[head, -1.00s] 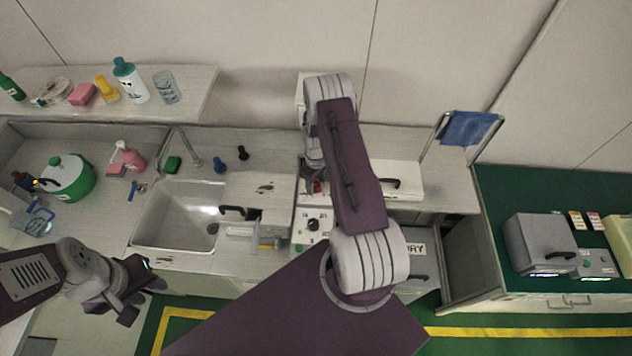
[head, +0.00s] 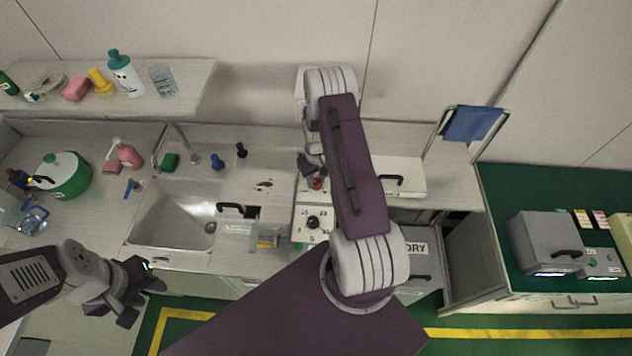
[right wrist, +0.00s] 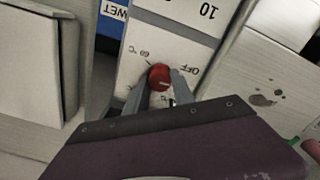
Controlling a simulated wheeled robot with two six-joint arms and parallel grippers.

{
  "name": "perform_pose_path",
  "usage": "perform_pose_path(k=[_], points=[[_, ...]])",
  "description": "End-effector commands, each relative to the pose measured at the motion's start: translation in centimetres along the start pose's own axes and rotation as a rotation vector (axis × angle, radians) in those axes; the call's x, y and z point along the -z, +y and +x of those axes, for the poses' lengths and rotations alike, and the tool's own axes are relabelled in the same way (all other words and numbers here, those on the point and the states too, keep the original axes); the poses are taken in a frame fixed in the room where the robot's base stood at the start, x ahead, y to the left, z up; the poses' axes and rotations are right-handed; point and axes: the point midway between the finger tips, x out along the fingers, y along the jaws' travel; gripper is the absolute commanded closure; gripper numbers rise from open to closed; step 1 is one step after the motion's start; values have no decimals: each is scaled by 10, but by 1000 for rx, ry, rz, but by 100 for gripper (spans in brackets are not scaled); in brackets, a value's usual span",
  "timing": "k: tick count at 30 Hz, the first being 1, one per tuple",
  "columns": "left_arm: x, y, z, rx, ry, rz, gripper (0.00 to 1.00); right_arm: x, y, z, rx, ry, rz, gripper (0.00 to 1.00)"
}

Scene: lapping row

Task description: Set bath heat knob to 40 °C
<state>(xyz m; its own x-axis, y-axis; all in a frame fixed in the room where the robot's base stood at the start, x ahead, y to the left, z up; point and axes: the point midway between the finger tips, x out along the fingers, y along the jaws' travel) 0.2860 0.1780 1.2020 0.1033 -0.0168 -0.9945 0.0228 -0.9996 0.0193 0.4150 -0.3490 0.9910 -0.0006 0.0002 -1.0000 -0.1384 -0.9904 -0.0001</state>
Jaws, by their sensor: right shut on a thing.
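The bath heat knob (right wrist: 159,77) is a round red knob on a white panel (right wrist: 150,45). In the right wrist view, "60 °C" is printed at its upper left and "OFF" at its right; other marks are hidden by my fingers. A pale line shows on the knob, but its exact setting is too small to read. My right gripper (right wrist: 160,88) is shut on the knob, a finger on each side. In the head view the knob (head: 317,184) shows beside my right arm. My left gripper (head: 145,293) looks open and empty, in front of the counter at lower left.
A black dial (head: 313,222) is on the same unit, in front of the red knob. A sink (head: 165,215) is to the left. Bottles stand on a shelf (head: 190,88). A grey box (head: 540,240) sits on the green bench at right.

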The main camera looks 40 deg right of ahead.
Motion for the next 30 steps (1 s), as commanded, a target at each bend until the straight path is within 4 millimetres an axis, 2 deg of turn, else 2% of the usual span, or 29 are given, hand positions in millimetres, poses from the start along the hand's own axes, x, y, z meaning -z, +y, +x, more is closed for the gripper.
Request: perform_pose_path(k=[1, 15, 30], points=[[-1, 0, 6, 0, 0, 0, 64, 1, 0, 3, -1, 2, 43, 100], [-3, -1, 30, 0, 0, 0, 64, 0, 1, 2, 0, 2, 488, 100], [-4, -1, 44, 0, 0, 0, 64, 0, 1, 0, 0, 3, 860, 100]])
